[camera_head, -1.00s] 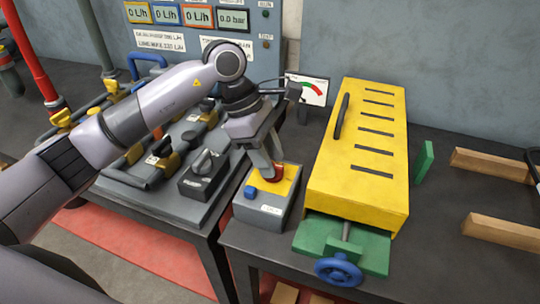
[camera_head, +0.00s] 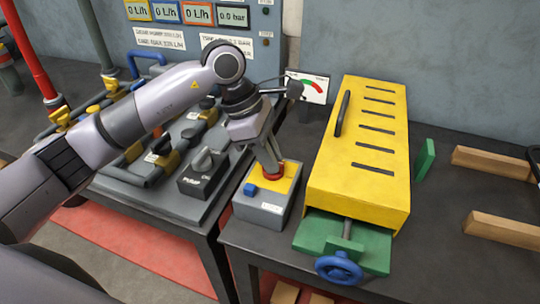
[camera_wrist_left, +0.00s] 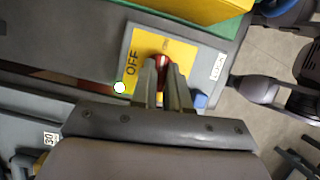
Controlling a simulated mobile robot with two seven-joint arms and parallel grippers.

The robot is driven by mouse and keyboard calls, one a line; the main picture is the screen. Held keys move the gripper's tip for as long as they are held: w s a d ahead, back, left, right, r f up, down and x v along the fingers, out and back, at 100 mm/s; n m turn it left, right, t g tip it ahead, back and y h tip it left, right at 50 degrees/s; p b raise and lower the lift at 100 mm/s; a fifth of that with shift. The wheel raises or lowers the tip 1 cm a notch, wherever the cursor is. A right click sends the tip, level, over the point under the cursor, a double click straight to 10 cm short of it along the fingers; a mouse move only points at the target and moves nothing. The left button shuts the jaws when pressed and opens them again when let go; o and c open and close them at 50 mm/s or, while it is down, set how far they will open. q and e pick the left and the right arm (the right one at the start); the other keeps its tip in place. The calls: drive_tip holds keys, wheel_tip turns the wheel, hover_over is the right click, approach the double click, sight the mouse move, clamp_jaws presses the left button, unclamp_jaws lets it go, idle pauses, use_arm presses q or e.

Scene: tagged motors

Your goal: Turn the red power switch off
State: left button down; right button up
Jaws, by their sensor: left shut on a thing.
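The red power switch (camera_head: 274,172) is a round red knob on a yellow plate atop a small grey box (camera_head: 265,208). My left gripper (camera_head: 272,168) reaches down onto it from above, and its fingers are shut on the knob. In the left wrist view the red knob (camera_wrist_left: 163,63) shows between the two fingertips (camera_wrist_left: 163,68). The yellow plate (camera_wrist_left: 146,47) there bears the word OFF and a second, smaller label. The fingers hide part of the knob.
A blue button (camera_head: 250,189) sits on the same box. A large yellow slotted cover (camera_head: 335,185) with a green vise and blue handwheel (camera_head: 339,268) stands close on the right. A grey pump switch (camera_head: 203,173) and pipework lie left.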

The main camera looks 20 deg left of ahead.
use_arm(q)
drive_tip(key=n+b, duration=0.1)
drive_tip(key=n, duration=0.1)
drive_tip(key=n+t+b, duration=0.1)
drive_tip(key=n, duration=0.1)
drive_tip(key=shift+s+f+t, duration=0.1)
drive_tip(key=shift+t, duration=0.2)
drive_tip(key=n+t+y+b, duration=0.1)
drive_tip(key=n+b, duration=0.1)
drive_tip(key=n, duration=0.2)
drive_tip(key=shift+s+d, duration=0.1)
drive_tip(key=n+t+y+b, duration=0.1)
drive_tip(key=n+b, duration=0.1)
drive_tip(key=n, duration=0.2)
drive_tip(key=shift+d+y+b, duration=0.1)
drive_tip(key=shift+y+b, duration=0.25)
drive_tip(key=shift+y, duration=0.05)
drive_tip(key=n+y+b, duration=0.1)
drive_tip(key=n, duration=0.2)
drive_tip(key=shift+t, duration=0.3)
drive_tip(key=shift+s+d+n+y+b, duration=0.1)
drive_tip(key=shift+n+y+b, duration=0.2)
drive_tip(key=shift+n+b, duration=0.35)
drive_tip(key=shift+n, duration=0.35)
drive_tip(key=c, duration=1.1)
unclamp_jaws()
drive_tip(key=shift+r, duration=0.2)
